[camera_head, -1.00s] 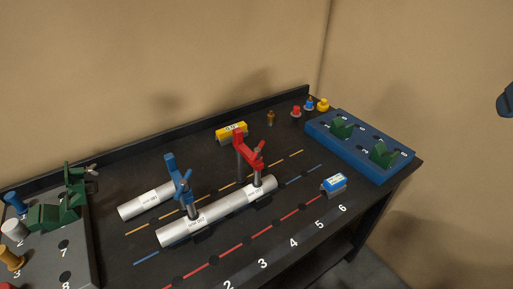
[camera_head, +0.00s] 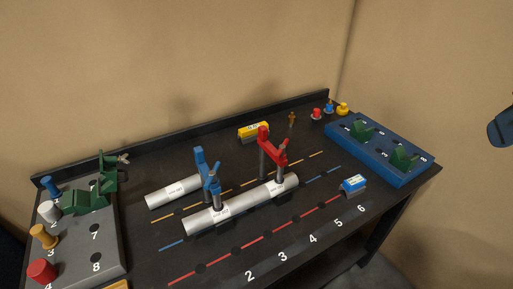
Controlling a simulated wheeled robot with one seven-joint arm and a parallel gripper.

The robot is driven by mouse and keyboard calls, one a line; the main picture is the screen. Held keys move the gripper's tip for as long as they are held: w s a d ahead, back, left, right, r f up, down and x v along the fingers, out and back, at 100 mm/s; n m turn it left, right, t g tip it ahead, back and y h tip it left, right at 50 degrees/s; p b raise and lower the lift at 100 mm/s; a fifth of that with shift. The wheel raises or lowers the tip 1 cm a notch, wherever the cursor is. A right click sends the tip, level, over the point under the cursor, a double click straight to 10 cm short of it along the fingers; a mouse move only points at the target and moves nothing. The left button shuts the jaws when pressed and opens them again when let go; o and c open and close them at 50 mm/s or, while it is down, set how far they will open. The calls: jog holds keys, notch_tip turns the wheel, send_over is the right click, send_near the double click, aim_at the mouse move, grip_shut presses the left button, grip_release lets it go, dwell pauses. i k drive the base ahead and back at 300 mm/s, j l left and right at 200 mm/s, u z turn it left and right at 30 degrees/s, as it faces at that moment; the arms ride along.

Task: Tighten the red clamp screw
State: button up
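The red clamp (camera_head: 265,141) stands on the black table, its arm reaching over the right end of the long silver pipe (camera_head: 245,205). Its screw (camera_head: 280,163) points down at the top of the pipe; whether it presses on the pipe is too small to tell. A blue clamp (camera_head: 204,168) stands to its left, its screw over the same pipe's left part. A dark blue-grey part at the right edge (camera_head: 501,127) is cut off by the frame, and I cannot tell what it is. My gripper's fingers are not in view.
A shorter silver pipe (camera_head: 173,191) lies behind on the left. A grey board (camera_head: 112,250) with coloured pegs and a green clamp is at the left. A blue board (camera_head: 400,172) with green blocks is at the right. Yellow (camera_head: 253,132) and blue-white blocks (camera_head: 354,184) stand on the table.

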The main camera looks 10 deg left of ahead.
aim_at(281, 147)
jog(key=i+l+u, duration=0.1)
jog(key=u, duration=0.3)
jog(key=i+l+u, duration=0.15)
jog(key=u, duration=0.3)
